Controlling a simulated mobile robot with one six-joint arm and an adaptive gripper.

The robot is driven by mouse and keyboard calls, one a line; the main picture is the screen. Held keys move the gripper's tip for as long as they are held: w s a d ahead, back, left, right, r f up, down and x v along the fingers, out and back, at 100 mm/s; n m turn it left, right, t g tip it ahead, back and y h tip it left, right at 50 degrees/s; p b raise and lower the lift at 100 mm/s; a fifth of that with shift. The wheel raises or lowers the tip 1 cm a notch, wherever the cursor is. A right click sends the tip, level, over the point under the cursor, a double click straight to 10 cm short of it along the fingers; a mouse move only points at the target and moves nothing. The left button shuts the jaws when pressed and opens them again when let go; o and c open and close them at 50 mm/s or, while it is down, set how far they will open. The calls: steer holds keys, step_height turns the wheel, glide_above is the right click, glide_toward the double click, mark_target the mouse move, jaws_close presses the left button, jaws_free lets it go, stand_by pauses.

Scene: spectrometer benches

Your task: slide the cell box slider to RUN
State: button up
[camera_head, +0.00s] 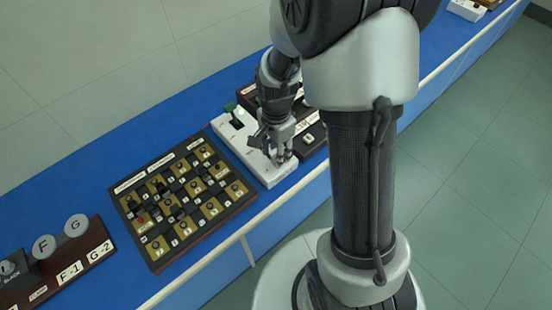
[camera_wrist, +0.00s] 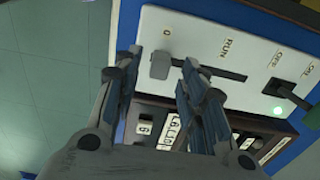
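The cell box (camera_head: 230,140) is a white box on the blue bench; its face (camera_wrist: 190,30) fills the upper part of the wrist view. Its grey slider knob (camera_wrist: 160,66) sits at the left end of a dark slot, near the 0 mark. The RUN mark (camera_wrist: 230,48) is above the slot, toward its right end. My gripper (camera_wrist: 161,57) is open, with one fingertip on each side of the knob and visible gaps. In the head view my gripper (camera_head: 281,158) is over the near end of the box and hides the slider.
A key board (camera_head: 185,200) and F/G knob panel (camera_head: 75,255) stand left.

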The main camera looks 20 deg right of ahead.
steer(key=shift+f+b, duration=0.3)
steer(key=shift+f, duration=1.2)
jaws_close()
